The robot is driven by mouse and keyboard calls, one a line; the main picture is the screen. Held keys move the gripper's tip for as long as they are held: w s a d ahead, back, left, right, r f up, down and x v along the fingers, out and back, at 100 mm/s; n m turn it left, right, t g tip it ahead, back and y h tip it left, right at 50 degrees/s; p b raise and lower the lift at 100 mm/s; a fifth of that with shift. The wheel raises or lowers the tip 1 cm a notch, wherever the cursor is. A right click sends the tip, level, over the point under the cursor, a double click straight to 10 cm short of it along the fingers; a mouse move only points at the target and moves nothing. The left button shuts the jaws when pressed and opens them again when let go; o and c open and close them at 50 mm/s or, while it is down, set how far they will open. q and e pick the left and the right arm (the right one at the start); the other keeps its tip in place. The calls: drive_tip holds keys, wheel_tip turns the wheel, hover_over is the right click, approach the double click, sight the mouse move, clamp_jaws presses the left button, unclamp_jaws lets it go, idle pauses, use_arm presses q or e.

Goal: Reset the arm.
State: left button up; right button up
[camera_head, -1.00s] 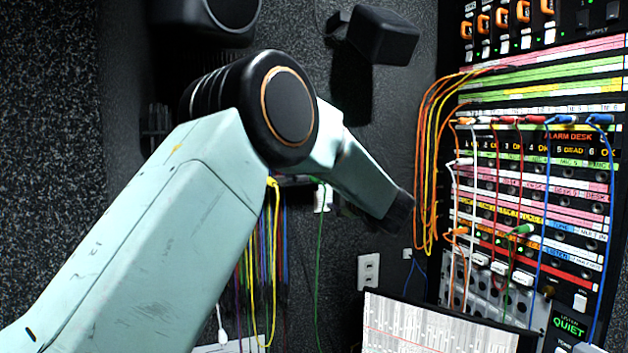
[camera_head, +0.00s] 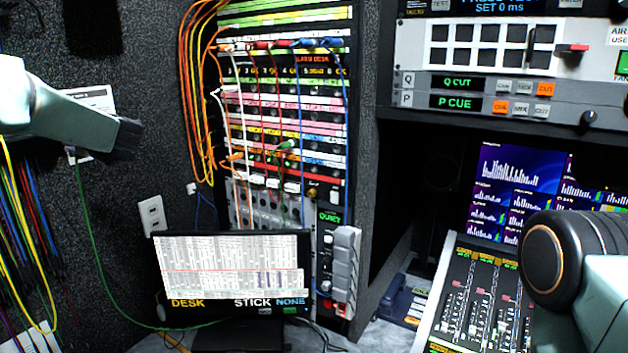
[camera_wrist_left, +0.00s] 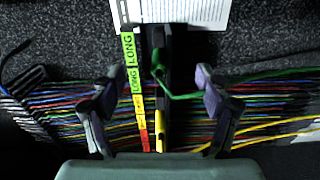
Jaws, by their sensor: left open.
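My left arm (camera_head: 55,108) comes in from the left edge of the head view, with its dark end in front of the grey speckled wall. In the left wrist view my left gripper (camera_wrist_left: 159,75) is open and its fingers are wide apart. A dark vertical bar and a yellow-green strip marked LONG (camera_wrist_left: 131,80) show between or behind the fingers. I cannot tell whether either finger touches them. My right arm (camera_head: 575,258) shows at the lower right of the head view. Its gripper is out of view.
Hanging colored cables (camera_head: 25,225) are near my left arm; they also fill the wrist view (camera_wrist_left: 60,108). A patch panel (camera_head: 285,110) with plugged cords stands in the middle. A monitor (camera_head: 233,272) and a fader console (camera_head: 478,300) are below.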

use_arm(q)
drive_tip(key=x, duration=0.3)
drive_tip(key=shift+w+a+r, duration=0.1)
drive_tip(key=shift+w+a, duration=0.25)
drive_tip(key=shift+a, duration=0.35)
drive_tip(key=shift+d, duration=0.25)
